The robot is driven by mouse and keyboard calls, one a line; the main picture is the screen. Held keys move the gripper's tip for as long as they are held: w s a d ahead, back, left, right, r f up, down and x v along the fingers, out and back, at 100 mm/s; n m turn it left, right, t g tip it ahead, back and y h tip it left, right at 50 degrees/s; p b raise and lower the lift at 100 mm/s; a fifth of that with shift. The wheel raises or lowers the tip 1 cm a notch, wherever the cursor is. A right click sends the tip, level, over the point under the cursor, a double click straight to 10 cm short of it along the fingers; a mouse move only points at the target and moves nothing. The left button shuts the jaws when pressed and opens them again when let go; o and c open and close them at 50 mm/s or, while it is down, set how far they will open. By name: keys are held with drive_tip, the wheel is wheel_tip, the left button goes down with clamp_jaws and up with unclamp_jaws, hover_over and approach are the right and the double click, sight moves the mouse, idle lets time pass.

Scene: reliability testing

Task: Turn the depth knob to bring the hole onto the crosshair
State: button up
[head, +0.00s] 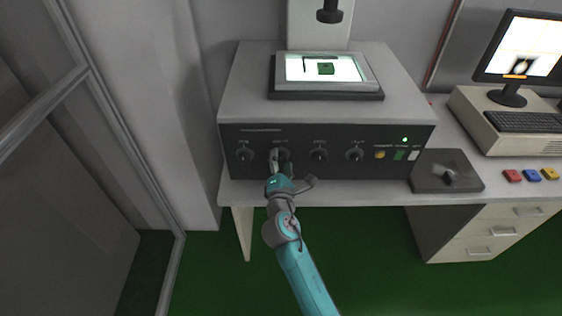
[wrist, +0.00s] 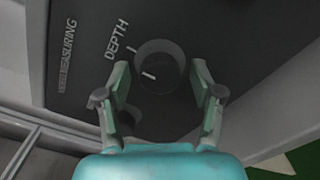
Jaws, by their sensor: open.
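The depth knob (wrist: 158,68) is a dark round knob with a white pointer line, under the label DEPTH on the dark panel in the wrist view. In the head view it is mostly hidden by my gripper (head: 281,163). My gripper (wrist: 160,82) is open, with one finger on each side of the knob; I cannot tell whether they touch it. The lit stage (head: 345,64) on top of the machine bears a small green part (head: 326,68). The monitor (head: 523,45) shows a bright picture with a dark shape and an orange mark; hole and crosshair are too small to make out.
Other dark knobs (head: 318,155) line the front panel (head: 230,140), with a yellow button (head: 380,155) and a green switch (head: 400,154) at right. A joystick box (head: 425,172) stands on the desk. A glass-framed partition (head: 85,70) stands at left.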

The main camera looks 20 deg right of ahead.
drive_tip(key=shift+w, duration=0.1)
drive_tip(key=c, duration=1.1)
drive_tip(key=shift+c, duration=0.2)
drive_tip(key=shift+m, duration=0.4)
drive_tip(key=m, duration=0.4)
drive_tip(key=shift+m, duration=0.3)
drive_tip(key=m, duration=1)
drive_tip(key=shift+f+m, duration=0.1)
drive_tip(key=shift+m, duration=2.6)
